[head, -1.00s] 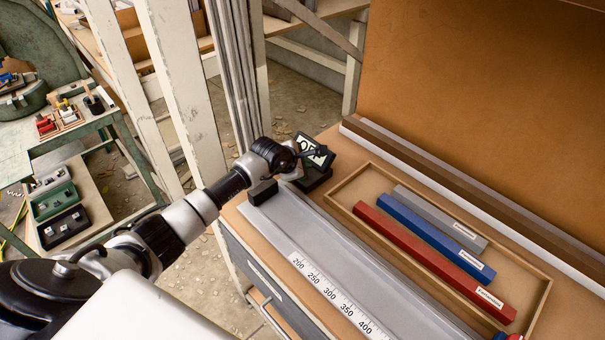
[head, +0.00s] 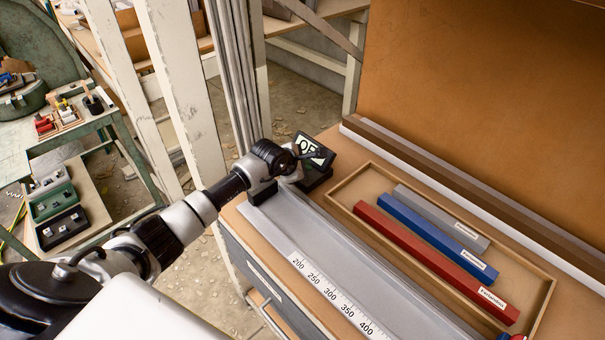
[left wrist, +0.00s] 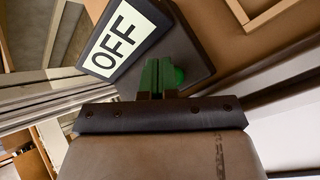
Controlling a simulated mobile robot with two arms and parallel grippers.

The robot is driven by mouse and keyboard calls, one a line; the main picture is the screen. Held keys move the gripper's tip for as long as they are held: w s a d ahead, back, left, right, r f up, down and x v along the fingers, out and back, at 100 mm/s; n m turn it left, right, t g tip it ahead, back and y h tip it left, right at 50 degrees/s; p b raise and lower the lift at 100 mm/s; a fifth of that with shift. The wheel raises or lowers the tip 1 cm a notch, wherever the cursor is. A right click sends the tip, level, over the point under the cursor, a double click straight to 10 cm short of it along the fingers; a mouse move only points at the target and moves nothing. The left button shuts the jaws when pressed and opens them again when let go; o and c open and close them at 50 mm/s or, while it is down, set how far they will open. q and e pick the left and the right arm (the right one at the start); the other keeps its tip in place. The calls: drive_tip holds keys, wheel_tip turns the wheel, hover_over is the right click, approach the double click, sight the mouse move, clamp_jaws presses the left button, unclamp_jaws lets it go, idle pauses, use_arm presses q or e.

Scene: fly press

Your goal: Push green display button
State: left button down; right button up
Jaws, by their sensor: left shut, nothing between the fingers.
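The display (head: 309,145) is a dark box with a pale screen at the far end of the grey measuring rail. In the left wrist view the display (left wrist: 119,39) reads "OFF" in black letters. A green round button (left wrist: 179,75) shows on its dark face beside the screen, partly hidden behind my fingers. My left gripper (left wrist: 159,62) is shut and empty, its fingertips in front of the display's face, just beside the button. I cannot tell whether they touch it. In the head view my left gripper (head: 318,154) covers part of the screen. My right gripper is not in view.
The grey rail (head: 300,232) with a number scale runs along the bench's front. A shallow wooden tray (head: 345,190) holds red, blue and grey labelled bars. A tall brown panel (head: 490,100) stands behind. A green side table (head: 20,155) is at the left.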

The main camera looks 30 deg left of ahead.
use_arm(q)
drive_tip(key=shift+f+b, duration=0.3)
drive_tip(key=shift+f, duration=0.05)
idle(0.3)
drive_tip(key=shift+r+p, duration=0.5)
drive_tip(key=shift+r, duration=0.4)
wheel_tip(320, 180, up, 6)
drive_tip(key=p, duration=0.3)
drive_tip(key=shift+p, duration=0.3)
